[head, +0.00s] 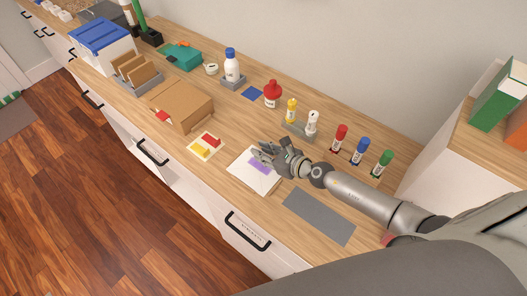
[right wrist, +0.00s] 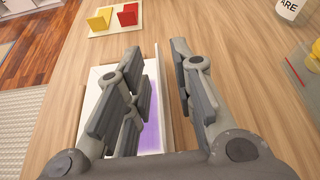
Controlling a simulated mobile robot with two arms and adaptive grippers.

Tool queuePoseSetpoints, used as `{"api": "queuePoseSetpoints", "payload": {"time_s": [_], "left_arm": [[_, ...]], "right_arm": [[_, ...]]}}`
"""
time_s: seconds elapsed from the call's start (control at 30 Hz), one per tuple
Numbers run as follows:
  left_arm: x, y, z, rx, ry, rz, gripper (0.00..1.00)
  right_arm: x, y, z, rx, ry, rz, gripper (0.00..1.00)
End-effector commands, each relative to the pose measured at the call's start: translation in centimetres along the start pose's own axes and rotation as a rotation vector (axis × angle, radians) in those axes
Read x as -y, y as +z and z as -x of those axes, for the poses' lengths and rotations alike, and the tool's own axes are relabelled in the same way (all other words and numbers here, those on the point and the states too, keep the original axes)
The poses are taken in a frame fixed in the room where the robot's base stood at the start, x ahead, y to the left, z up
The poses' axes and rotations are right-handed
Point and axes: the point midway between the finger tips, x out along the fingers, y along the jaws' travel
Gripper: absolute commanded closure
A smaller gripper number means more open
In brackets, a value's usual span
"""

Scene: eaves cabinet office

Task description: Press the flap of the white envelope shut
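The white envelope (head: 241,171) lies on the wooden counter, with a purple patch (head: 260,165) on it. It also shows in the right wrist view (right wrist: 93,80), partly hidden behind my finger. A thin pale strip (right wrist: 161,95), which looks like its flap seen nearly edge-on, runs along its right side between my fingers. How far the flap stands up is hard to tell. My right gripper (head: 262,154) is over the envelope's far edge. In the right wrist view its fingers (right wrist: 157,65) are apart, with no clear grip on anything. My left gripper is not in view.
A grey mat (head: 318,216) lies right of the envelope. A card with red and yellow blocks (head: 192,147) lies to the left, near a cardboard box (head: 180,103). Red, blue and green markers (head: 361,151) and bottles (head: 272,94) stand behind. The counter's front edge is close.

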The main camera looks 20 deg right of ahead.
Motion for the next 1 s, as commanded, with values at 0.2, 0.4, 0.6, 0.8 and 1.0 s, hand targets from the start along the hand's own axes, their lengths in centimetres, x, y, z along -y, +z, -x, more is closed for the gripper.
{"api": "queuePoseSetpoints", "payload": {"time_s": [0.2,0.4,0.6,0.8,1.0], "left_arm": [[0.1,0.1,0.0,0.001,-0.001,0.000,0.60],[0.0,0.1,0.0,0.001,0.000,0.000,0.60],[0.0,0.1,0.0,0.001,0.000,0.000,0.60],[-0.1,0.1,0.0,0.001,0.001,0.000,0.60],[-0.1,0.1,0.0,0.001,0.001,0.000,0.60]], "right_arm": [[0.1,-0.1,0.8,-0.001,-0.001,0.002,0.76],[0.0,-0.1,3.5,-0.002,0.001,0.002,0.76],[0.0,-0.2,6.8,-0.004,0.001,0.002,0.76],[0.0,-0.2,9.9,-0.004,0.001,0.003,0.76],[0.0,-0.1,11.6,-0.002,0.000,0.001,0.76]]}}
